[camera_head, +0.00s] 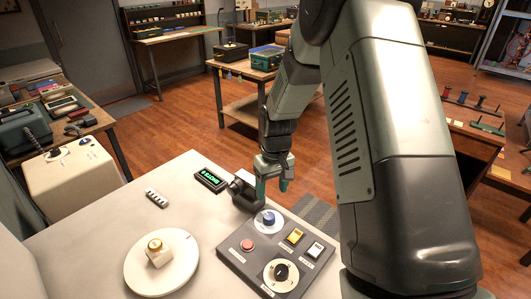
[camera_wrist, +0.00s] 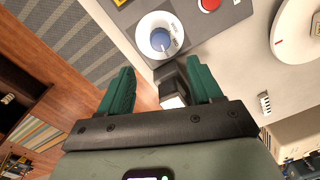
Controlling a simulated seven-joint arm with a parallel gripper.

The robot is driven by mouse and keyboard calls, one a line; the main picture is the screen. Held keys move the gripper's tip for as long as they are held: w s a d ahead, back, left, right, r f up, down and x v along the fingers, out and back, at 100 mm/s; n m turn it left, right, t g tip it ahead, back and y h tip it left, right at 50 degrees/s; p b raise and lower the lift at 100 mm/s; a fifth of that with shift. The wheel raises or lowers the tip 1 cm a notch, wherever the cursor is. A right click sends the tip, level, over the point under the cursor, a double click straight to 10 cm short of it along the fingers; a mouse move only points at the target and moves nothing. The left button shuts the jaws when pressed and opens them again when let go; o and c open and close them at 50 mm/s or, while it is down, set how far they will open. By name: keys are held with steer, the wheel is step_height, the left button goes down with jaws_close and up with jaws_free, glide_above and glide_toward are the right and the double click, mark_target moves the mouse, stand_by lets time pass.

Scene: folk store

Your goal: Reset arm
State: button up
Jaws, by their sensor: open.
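A small dark device (camera_head: 243,192) stands on the table just left of the fingers in the head view. In the wrist view, the dark device (camera_wrist: 171,84) shows between the fingers, nearer the right one; I cannot tell whether they touch. No held object is seen.
A dark control panel (camera_head: 238,258) with a red button (camera_head: 247,245), blue knob (camera_head: 269,218), two switches and a black dial lies in front. Wooden floor lies beyond.

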steer(key=s+d+r+m+t, duration=0.1)
steer(key=s+r, duration=0.2)
steer(key=r, duration=0.5)
steer(key=s+d+r+t+h, duration=0.1)
steer(key=s+r, duration=0.3)
steer(key=r, duration=0.3)
steer(key=s+d+r+m+t, duration=0.1)
steer(key=s+d+r, duration=0.15)
steer(key=r, duration=0.55)
steer(key=s+r+m+t, duration=0.1)
steer(key=s+r, duration=0.2)
steer(key=s, duration=0.6)
steer(key=s+r+m+t, duration=0.1)
steer(key=s+r, duration=0.3)
steer(key=s, duration=0.5)
steer(key=shift+d+r+t, duration=0.2)
steer(key=shift+d+t, duration=0.2)
steer(key=shift+d, duration=0.05)
